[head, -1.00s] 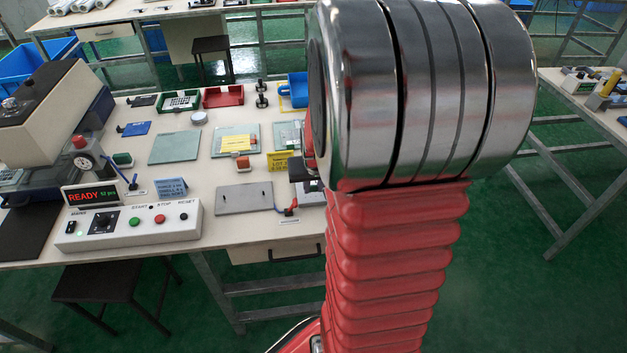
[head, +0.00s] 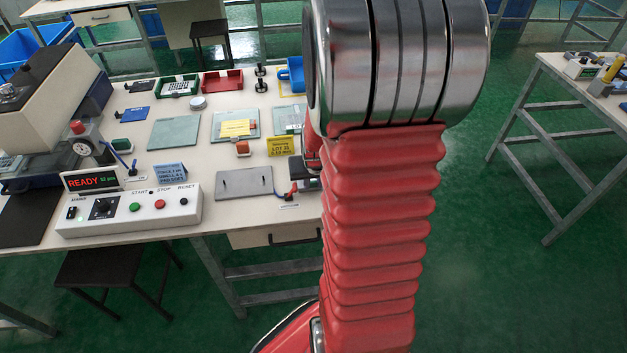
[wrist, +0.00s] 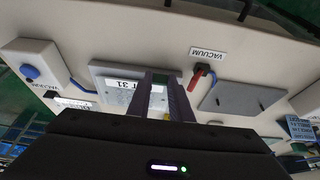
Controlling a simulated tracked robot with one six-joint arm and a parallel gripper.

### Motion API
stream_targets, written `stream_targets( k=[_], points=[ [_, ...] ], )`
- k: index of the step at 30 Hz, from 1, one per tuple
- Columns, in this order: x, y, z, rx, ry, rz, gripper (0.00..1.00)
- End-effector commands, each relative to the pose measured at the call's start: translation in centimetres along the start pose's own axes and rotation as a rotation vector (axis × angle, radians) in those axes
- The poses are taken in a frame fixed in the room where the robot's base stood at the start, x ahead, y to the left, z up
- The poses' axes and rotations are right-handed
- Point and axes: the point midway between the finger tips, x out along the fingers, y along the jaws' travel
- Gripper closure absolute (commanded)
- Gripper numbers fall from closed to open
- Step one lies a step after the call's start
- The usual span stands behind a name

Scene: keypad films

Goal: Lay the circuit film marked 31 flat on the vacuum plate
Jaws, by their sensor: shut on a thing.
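The circuit film marked 31 (wrist: 118,84) is a pale sheet with a white label, seen in the wrist view beyond my fingers. My gripper (wrist: 162,82) is shut on it, and a finger crosses part of its label. How far the sheet stands above the bench I cannot tell. The vacuum plate (head: 232,184) is a flat grey plate with two small pins, near the bench's front edge. In the wrist view the plate (wrist: 242,96) lies right of my fingers, bare and apart from the film.
A red-handled valve (wrist: 195,78) with a blue hose stands beside the plate at a VACUUM label. A control box (head: 130,211) with buttons and a READY display (head: 90,182) lie left. A yellow sign (head: 281,147) stands behind the plate. More films (head: 174,132) lie further back.

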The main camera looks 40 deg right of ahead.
Motion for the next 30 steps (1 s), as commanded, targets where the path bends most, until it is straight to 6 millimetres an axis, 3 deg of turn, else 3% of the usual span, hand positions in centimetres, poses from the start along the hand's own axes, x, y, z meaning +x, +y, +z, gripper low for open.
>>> stream_targets(
  k=[30],
  points=[
    [0.62,-0.06,0.25,-0.001,0.001,0.000,1.00]
  ],
)
